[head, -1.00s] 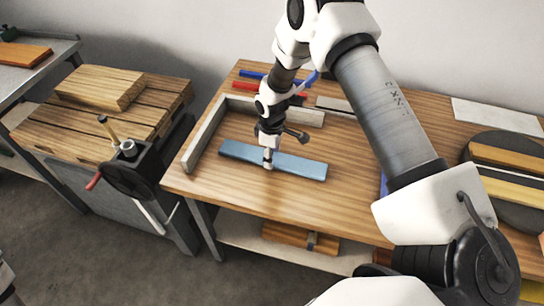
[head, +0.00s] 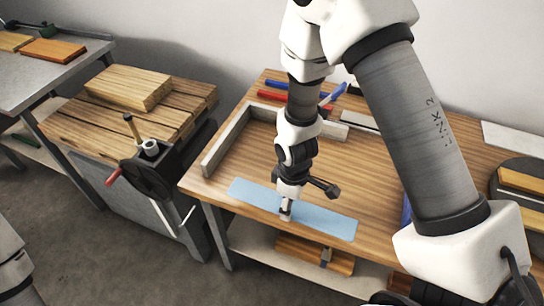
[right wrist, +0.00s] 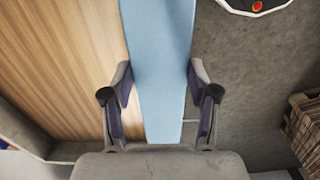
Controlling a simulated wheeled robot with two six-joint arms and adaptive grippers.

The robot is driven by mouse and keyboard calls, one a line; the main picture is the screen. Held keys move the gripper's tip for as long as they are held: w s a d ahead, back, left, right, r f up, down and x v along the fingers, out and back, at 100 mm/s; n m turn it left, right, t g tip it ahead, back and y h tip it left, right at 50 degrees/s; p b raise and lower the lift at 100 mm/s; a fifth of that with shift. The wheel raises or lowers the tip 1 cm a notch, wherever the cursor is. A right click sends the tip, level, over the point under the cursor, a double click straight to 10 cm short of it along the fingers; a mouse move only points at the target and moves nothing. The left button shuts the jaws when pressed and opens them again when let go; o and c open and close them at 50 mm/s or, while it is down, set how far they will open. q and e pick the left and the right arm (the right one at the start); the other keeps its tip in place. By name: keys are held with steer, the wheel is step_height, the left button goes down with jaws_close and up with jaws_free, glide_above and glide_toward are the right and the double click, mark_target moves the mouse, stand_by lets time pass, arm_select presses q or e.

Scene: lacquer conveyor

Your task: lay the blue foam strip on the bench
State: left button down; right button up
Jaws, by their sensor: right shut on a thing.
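The blue foam strip (head: 325,218) is long, flat and pale blue. In the head view it is over the front part of the wooden bench (head: 350,180), along its front edge. My right gripper (head: 286,214) is shut on the strip near its middle. In the right wrist view the strip (right wrist: 160,70) runs between the two fingers, with bench wood to its left and floor to its right. It looks raised, but I cannot tell the gap exactly. My left gripper is out of view.
A grey L-shaped fence (head: 226,140) stands on the bench behind the strip. Blue (head: 285,86) and red (head: 280,96) bars lie at the back. A slatted wooden worktop (head: 90,130) with a vise (head: 150,165) is to the left. Bare bench lies right of my gripper.

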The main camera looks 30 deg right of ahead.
mark_target(256, 185)
steer(key=w+m, duration=0.1)
steer(key=w+a+m, duration=0.1)
steer(key=w, duration=0.1)
steer(key=w+r+m, duration=0.1)
steer(key=w, duration=0.1)
steer(key=shift+a+m, duration=0.3)
steer(key=w+a+m, duration=0.1)
steer(key=w+a+r+m, duration=0.1)
steer(key=w, duration=0.1)
steer(key=w+a+m, duration=0.1)
steer(key=m, duration=0.1)
steer(key=shift+w+a+r, duration=0.3)
steer(key=shift+w, duration=0.1)
steer(key=shift+d, duration=0.1)
